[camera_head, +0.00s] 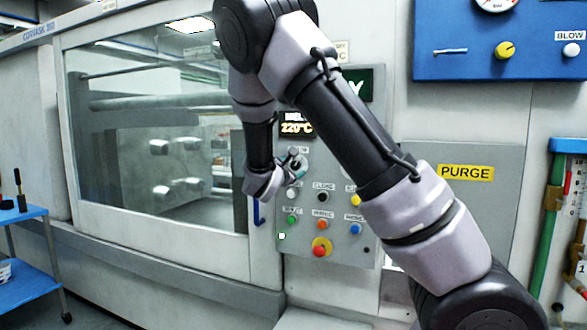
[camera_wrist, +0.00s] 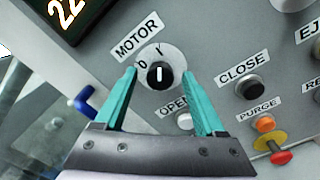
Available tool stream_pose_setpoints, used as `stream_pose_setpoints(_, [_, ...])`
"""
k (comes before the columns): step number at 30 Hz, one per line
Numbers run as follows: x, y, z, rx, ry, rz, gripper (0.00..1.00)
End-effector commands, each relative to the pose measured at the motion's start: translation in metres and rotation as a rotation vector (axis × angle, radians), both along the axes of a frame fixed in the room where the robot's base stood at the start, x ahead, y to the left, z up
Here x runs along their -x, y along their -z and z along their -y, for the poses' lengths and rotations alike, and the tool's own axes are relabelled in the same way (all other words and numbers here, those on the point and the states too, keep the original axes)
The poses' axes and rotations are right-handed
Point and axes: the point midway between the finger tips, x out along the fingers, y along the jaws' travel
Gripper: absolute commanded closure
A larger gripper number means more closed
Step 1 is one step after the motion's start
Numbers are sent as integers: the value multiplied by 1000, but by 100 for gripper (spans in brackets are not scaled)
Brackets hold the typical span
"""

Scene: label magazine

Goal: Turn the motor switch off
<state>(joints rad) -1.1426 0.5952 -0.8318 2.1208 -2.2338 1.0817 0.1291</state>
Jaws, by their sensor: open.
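The motor switch (camera_wrist: 160,75) is a round black knob on a pale disc under the MOTOR label. A white line on the knob points toward the I mark; the 0 mark is up and left of the knob. My gripper (camera_wrist: 159,72) is open, with one teal finger on each side of the knob. I cannot tell whether the fingers touch it. In the head view my gripper (camera_head: 297,160) is at the upper left of the button panel and largely hides the switch.
The panel (camera_head: 376,243) has several buttons near the switch. The wrist view shows an OPEN button (camera_wrist: 185,121), a CLOSE button (camera_wrist: 249,87) and a PURGE button (camera_wrist: 265,124). A blue handle (camera_wrist: 84,100) is at left. A red emergency knob (camera_head: 320,250) is below.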

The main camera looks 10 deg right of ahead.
Motion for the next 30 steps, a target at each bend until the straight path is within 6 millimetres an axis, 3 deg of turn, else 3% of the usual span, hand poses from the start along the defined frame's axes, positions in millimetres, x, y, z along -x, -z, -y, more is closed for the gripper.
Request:
stream_pose_setpoints(4, [0,0,0,0,0,0,28])
stream_pose_setpoints(9, [0,0,0,0,0,0,93])
stream_pose_setpoints(10, [0,0,0,0,0,0,100])
stream_pose_setpoints(20, [0,0,0,29,0,-20,100])
stream_pose_setpoints(30, [0,0,0,208,0,-140,100])
